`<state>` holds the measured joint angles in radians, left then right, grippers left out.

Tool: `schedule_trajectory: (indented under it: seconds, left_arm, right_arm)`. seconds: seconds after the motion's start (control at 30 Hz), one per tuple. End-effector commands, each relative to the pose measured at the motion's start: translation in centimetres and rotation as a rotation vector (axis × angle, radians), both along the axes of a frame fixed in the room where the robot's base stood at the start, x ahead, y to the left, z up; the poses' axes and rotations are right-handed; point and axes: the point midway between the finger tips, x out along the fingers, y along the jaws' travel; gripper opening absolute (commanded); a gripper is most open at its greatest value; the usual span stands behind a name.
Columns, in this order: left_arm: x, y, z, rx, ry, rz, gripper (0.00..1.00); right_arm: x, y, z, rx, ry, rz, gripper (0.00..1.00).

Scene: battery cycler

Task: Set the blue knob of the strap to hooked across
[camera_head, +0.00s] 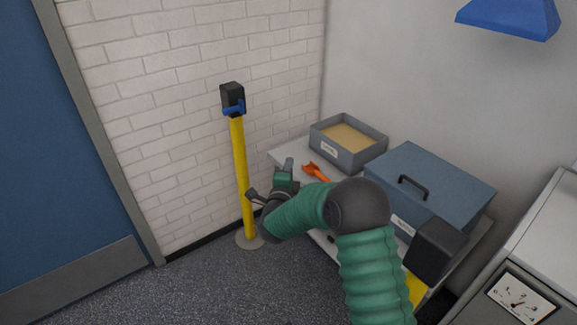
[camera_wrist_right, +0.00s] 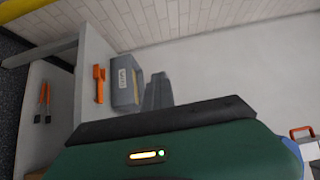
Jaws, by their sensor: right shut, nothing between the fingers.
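The strap's yellow post (camera_head: 240,165) stands upright on a round base near the brick wall. Its black head (camera_head: 232,93) carries the blue knob (camera_head: 235,108) on its front. A second dark block (camera_head: 437,250) sits above a yellow piece (camera_head: 415,290) at the lower right; it looks like another post, partly hidden. My right gripper (camera_head: 288,164) is shut and empty, right of the yellow post and below the knob's height, apart from it. Its grey fingers (camera_wrist_right: 157,92) show in the right wrist view. No strap is seen between the posts. My left gripper is not in view.
A table (camera_head: 286,152) against the wall bears a grey bin (camera_head: 345,160), an orange tool (camera_head: 315,172) and a blue-grey case (camera_head: 430,183) with a black handle. A cabinet with a dial (camera_head: 520,300) stands lower right. Floor left of the post is clear.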

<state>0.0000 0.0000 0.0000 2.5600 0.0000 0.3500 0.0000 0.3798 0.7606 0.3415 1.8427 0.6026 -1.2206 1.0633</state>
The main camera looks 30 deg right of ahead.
Motion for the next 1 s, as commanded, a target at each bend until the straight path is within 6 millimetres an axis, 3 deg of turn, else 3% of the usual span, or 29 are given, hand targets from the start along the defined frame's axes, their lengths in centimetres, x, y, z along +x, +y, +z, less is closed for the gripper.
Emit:
schedule_trajectory:
  seconds: [0.5,0.87,1.0]
  left_arm:
    - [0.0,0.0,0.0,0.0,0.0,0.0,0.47]
    - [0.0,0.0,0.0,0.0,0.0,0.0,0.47]
    - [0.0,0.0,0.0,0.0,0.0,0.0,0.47]
  right_arm:
    - [0.0,0.0,0.0,0.0,0.0,0.0,0.0]
    - [0.0,0.0,0.0,0.0,0.0,0.0,0.46]
    - [0.0,0.0,0.0,0.0,0.0,0.0,0.47]
